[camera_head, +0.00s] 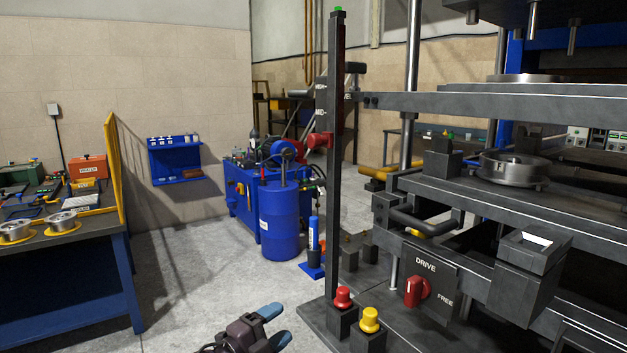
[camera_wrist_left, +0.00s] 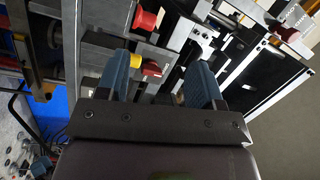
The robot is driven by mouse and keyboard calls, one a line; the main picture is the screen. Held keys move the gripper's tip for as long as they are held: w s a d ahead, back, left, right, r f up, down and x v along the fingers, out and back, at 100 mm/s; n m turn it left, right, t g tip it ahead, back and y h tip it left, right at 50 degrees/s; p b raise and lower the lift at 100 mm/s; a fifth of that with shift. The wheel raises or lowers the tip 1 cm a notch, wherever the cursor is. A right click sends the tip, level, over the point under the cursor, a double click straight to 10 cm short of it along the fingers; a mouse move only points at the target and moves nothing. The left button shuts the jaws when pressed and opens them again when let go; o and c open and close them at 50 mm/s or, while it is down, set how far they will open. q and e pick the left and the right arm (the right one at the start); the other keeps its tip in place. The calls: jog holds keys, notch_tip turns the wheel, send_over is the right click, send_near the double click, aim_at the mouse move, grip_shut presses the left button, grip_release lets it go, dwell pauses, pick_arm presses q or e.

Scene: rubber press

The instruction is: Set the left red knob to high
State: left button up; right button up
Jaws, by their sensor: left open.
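A red knob (camera_head: 320,140) sits on the tall dark post (camera_head: 335,200) left of the press. It is below the labels at the post's left edge, which seem to read HIGH and MED; no label shows beside the knob. My left gripper (camera_head: 275,326) is low at the bottom of the head view, open and empty, well below the knob and left of the post's foot. In the left wrist view its two blue fingers (camera_wrist_left: 160,80) are spread. A red knob (camera_wrist_left: 147,19) and a yellow knob show beyond them; I cannot tell which red knob this is.
At the post's foot stand a red button (camera_head: 343,297) and a yellow button (camera_head: 369,320). A red DRIVE/FREE switch (camera_head: 416,291) is on the press front. A blue drum (camera_head: 279,222) stands behind, and a workbench (camera_head: 70,238) is at left. The floor between is clear.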

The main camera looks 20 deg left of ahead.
pick_arm(q)
jog(key=w+r+m+g+h, duration=0.1)
jog(key=w+r+m, duration=0.25)
jog(key=r, duration=0.25)
jog(key=w+r+m+h, duration=0.2)
jog(key=r+m, duration=0.2)
jog(key=r, duration=0.1)
jog(key=w+r+m+g+h, duration=0.1)
jog(key=w+r+m, duration=0.1)
jog(key=r+m, duration=0.3)
jog(key=m+y, duration=0.2)
jog(key=m, duration=0.4)
send_near(309, 140)
jog(key=shift+g, duration=0.4)
jog(key=x, duration=1.1)
jog(key=shift+w+d+r, duration=0.1)
jog(key=shift+r, duration=0.2)
grip_shut()
